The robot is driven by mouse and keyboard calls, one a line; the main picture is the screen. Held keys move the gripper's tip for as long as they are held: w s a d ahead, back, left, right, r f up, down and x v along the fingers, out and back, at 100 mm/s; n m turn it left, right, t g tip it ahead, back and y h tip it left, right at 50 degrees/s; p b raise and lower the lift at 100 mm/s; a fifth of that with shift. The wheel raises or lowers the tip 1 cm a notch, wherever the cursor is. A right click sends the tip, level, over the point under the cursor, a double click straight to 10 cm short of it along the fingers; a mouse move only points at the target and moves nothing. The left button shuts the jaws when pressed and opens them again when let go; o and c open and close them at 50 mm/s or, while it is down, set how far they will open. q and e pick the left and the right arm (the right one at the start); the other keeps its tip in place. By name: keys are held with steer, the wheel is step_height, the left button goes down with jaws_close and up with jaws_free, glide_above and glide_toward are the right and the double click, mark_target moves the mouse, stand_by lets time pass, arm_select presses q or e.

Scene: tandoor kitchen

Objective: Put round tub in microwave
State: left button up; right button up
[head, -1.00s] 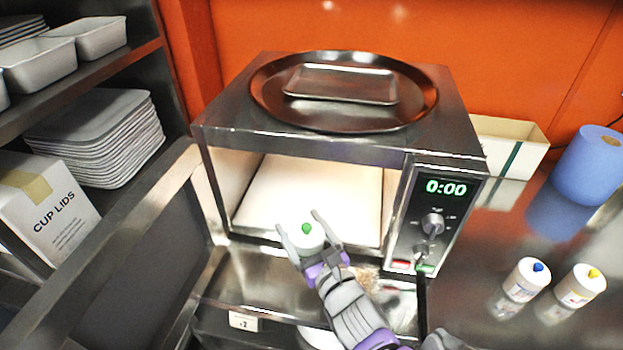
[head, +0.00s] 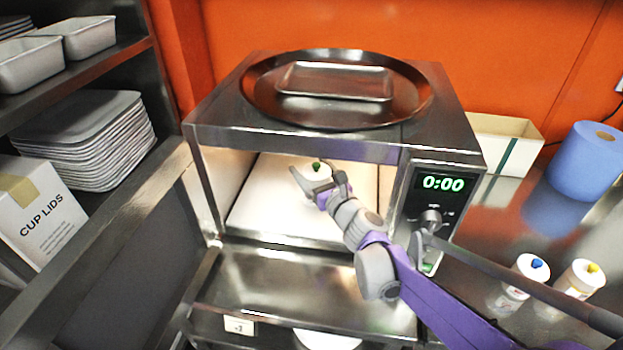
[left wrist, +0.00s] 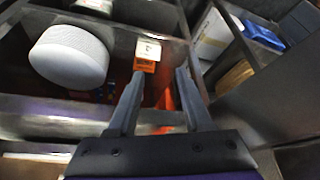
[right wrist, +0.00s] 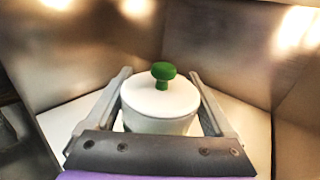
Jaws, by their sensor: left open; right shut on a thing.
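The round tub (right wrist: 158,102) is white with a flat lid and a green knob. In the right wrist view it sits between the two fingers of my right gripper (right wrist: 165,100), which is shut on it. In the head view my right gripper (head: 322,184) holds the tub (head: 316,171) inside the open microwave (head: 300,139), above its pale floor. I cannot tell whether the tub touches the floor. My left gripper (left wrist: 155,90) is open and empty in the left wrist view, away from the microwave.
The microwave door (head: 300,285) is lowered in front. A round tray (head: 262,95) with a small tray (head: 335,82) lies on top. Two bottles with blue (head: 530,272) and yellow (head: 583,278) tips stand at right, near a blue roll (head: 585,160). Shelves with stacked trays (head: 90,140) are at left.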

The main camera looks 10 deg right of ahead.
steer(key=shift+w+d, duration=0.1)
steer(key=shift+w, duration=0.1)
steer(key=shift+f, duration=1.75)
steer(key=shift+f+b, duration=0.2)
steer(key=shift+b, duration=0.2)
steer(key=o, duration=1.4)
steer(key=shift+r, duration=0.1)
steer(key=shift+r, duration=0.2)
steer(key=v, duration=1.2)
steer(key=shift+s, duration=0.1)
